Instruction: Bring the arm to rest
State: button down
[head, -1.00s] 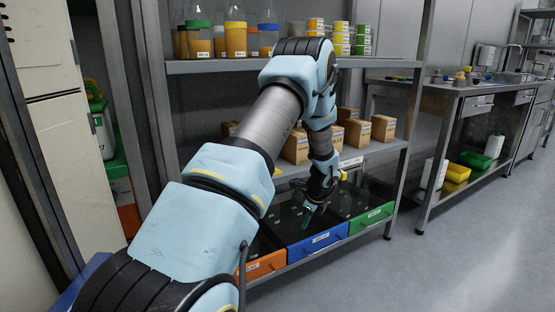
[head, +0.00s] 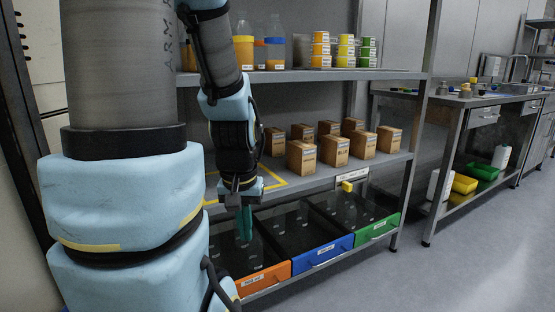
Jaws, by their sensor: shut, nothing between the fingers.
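My arm rises large at the left of the head view and bends down again. My gripper (head: 244,222) hangs at its end, pointing down, with its teal fingers together and nothing seen between them. It shows in front of the shelf rack, over the area of the orange-fronted drawer (head: 264,279). How far it stands from the rack is hard to tell.
The rack's middle shelf (head: 318,181) holds several cardboard boxes (head: 335,150). Its top shelf carries bottles (head: 275,50) and stacked tubs (head: 321,48). Blue (head: 322,256) and green (head: 376,230) drawers sit below. A steel bench (head: 470,98) stands right; the floor (head: 450,275) there is clear.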

notch_tip(320, 180, up, 27)
jog(key=p, duration=2.5)
jog(key=shift+w+p, duration=0.2)
jog(key=shift+p, duration=0.15)
jog(key=shift+r, duration=0.1)
